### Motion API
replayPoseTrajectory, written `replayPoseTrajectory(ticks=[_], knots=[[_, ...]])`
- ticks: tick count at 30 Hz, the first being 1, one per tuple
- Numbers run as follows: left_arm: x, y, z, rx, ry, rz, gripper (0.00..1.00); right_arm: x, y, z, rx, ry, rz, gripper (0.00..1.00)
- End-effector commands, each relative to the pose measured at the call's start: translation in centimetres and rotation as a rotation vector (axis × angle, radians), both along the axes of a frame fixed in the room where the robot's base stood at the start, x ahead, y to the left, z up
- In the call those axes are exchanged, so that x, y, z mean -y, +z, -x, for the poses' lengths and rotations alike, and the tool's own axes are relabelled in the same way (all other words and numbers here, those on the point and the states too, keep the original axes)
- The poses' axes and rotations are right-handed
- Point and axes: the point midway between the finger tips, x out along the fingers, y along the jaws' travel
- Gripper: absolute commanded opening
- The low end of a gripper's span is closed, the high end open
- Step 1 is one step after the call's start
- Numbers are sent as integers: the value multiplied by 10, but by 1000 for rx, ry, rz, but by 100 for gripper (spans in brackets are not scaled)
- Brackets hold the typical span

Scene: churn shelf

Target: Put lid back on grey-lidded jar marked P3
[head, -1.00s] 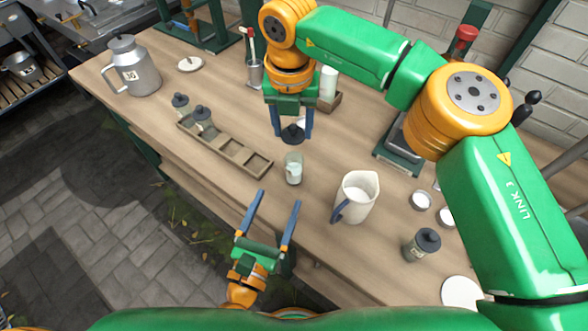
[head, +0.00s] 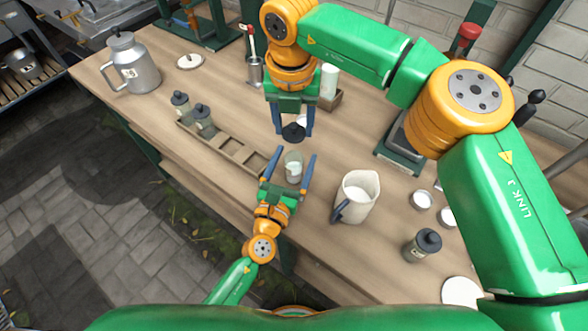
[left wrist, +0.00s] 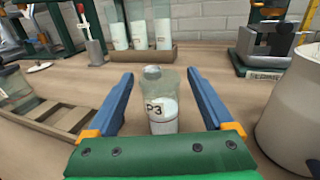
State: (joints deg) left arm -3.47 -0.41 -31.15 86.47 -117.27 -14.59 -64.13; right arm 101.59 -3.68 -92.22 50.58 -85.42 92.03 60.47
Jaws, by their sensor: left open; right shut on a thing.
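The open glass jar marked P3 (left wrist: 162,112) stands upright on the table with white contents inside. It also shows in the head view (head: 293,168). My left gripper (head: 290,166) is open, with its two blue fingers on either side of the jar and gaps between. In the left wrist view the fingers (left wrist: 160,95) flank the jar. My right gripper (head: 294,132) is shut on the dark grey lid (head: 293,133) and holds it above and beyond the jar. The lid is not clearly visible in the left wrist view.
A wooden tray (head: 236,150) with two lidded jars (head: 203,117) is at the left. A cream pitcher (head: 357,195) stands close on the right. Another grey-lidded jar (head: 427,243) is at the front right. A rack of tall glass containers (left wrist: 140,52) stands behind.

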Motion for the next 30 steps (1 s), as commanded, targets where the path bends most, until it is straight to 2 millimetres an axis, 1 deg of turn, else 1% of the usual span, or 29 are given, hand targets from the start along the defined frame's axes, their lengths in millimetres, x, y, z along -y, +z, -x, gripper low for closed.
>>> replayPoseTrajectory(ticks=[1, 2, 3, 5, 6, 8, 9, 11, 17, 19, 27, 30], knots=[[0, 0, 0, 0, 0, 0, 86, 0, 0, 0, 0, 0, 0, 6], [0, 0, 0, 0, 0, 0, 80, 0, 0, 0, 0, 0, 0, 6], [0, 0, 0, 0, 0, 0, 70, 0, 0, 0, 0, 0, 0, 6], [0, 0, 0, 0, 0, 0, 53, 0, 0, 0, 0, 0, 0, 6], [0, 0, 0, 0, 0, 0, 43, 0, 0, 0, 0, 0, 0, 6], [0, 0, 0, 0, 0, -1, 26, 0, 0, 0, 0, 0, 0, 6], [0, 0, 0, 0, 0, -1, 16, 0, 0, 0, 0, 0, 0, 6], [0, 0, 0, 0, 0, -1, 0, 0, 0, 0, 0, 0, 0, 6], [0, 0, 0, -1, 0, -1, 0, 0, 0, 0, 0, 0, 0, 6], [0, 0, 0, -1, 0, 0, 0, 0, -3, 0, 0, 0, 0, 6], [0, 0, 0, -1, 0, 0, 0, 0, -43, 0, 1, 0, 2, 6], [0, 0, 0, -1, 0, 0, 0, 0, -50, 0, 2, -1, 0, 6]])
